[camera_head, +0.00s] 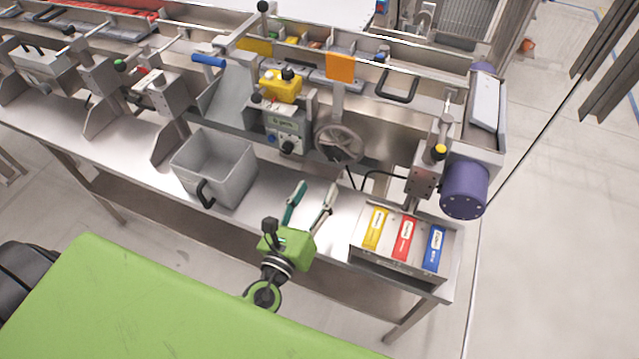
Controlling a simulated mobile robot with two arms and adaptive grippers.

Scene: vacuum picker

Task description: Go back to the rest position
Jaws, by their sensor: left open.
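My left gripper (314,190) has a green body and two finger pads, and it points toward the steel bench. It is open, with a clear gap between the fingers, and nothing is between them. It hangs over the front edge of the bench, between a grey bin on the left and a tray of boxes on the right. My right gripper does not show.
The grey open bin (214,169) stands on the bench (330,215). A steel tray (395,269) holds a yellow box (375,229), a red box (404,238) and a blue box (433,248). A purple motor (464,190) and a handwheel (339,143) stand behind.

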